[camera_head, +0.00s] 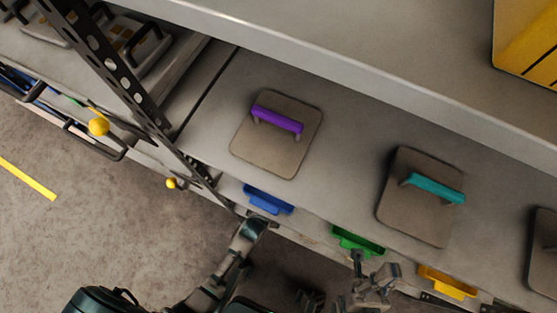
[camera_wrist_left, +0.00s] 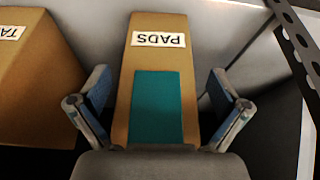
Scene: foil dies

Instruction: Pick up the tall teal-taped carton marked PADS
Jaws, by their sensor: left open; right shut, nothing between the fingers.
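In the left wrist view, the tall brown carton (camera_wrist_left: 122,105) has a white PADS label, seen upside down, and a broad teal tape patch. My left gripper (camera_wrist_left: 158,80) is open, with one finger on each side of the carton. A gap shows at the right finger; I cannot tell whether the left finger touches. The carton's near end is hidden behind the gripper's base. In the head view the carton and left gripper are not visible. My right gripper (camera_head: 372,287) is shut and empty, low in the picture near the shelf's front edge.
Another brown carton (camera_wrist_left: 35,85), with a partly cut-off label, stands close left of the PADS carton. A perforated post (camera_wrist_left: 296,45) is at the right. In the head view, plates with purple (camera_head: 277,120) and teal (camera_head: 433,188) handles lie on the grey shelf (camera_head: 345,150).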

